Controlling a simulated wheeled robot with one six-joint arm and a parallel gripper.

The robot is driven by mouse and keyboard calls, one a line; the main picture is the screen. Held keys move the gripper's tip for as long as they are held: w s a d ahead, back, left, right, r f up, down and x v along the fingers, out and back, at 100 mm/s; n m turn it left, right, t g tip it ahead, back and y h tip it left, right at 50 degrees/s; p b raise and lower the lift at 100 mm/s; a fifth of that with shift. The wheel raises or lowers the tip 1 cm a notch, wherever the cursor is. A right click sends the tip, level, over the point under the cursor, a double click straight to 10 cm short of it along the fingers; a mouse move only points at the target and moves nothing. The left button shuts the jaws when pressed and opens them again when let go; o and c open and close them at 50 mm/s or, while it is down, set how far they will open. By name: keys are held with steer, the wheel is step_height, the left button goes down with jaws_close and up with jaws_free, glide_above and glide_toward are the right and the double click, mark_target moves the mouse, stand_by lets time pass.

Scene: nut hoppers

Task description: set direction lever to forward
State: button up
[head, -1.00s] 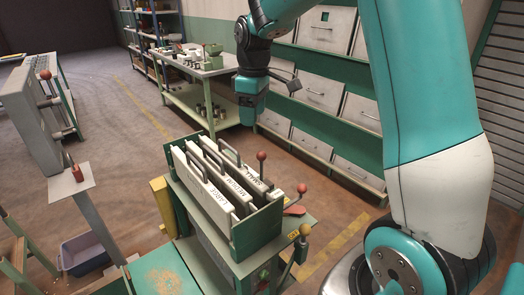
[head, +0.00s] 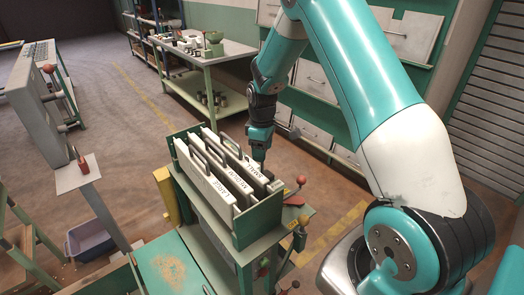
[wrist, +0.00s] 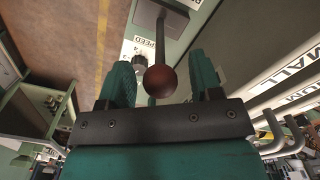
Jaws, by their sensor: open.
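My gripper (wrist: 163,85) is open in the wrist view, with a dark red ball knob (wrist: 160,81) between its two green fingers. A label reading "SPEED" is beside the rod; another label at the top edge is cut off, so I cannot tell which lever is the direction lever. In the head view my gripper (head: 259,152) points down at the back right of the green hopper stand (head: 262,222) and hides this knob. A second red-knobbed lever (head: 301,181) stands to its right.
White panels marked LARGE, MEDIUM and SMALL (head: 205,178) with handles stand just left of my gripper. A green workbench (head: 205,62) stands behind.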

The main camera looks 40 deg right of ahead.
steer(key=shift+f, duration=0.85)
jaws_close()
